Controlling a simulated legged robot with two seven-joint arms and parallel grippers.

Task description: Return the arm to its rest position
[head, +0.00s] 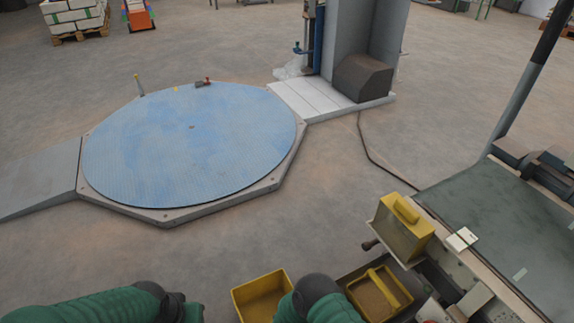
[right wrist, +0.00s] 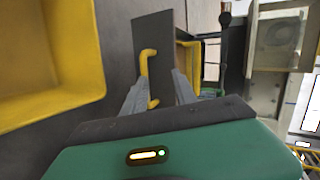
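My right gripper (right wrist: 157,85) shows in the right wrist view with its two grey fingers apart. A yellow handle (right wrist: 148,68) stands between the fingers, nearer the left one, with a gap to the right one. The handle lies in front of a dark grey panel (right wrist: 152,30). In the head view my green right arm comes in at the bottom centre and its gripper is hidden. My green left arm lies along the bottom left edge; its dark joint shows, but no fingers do.
A yellow-topped box (head: 404,226) stands at the bench (head: 510,220). Beyond are a blue turntable (head: 190,150) and a grey column (head: 347,40). Open floor lies between.

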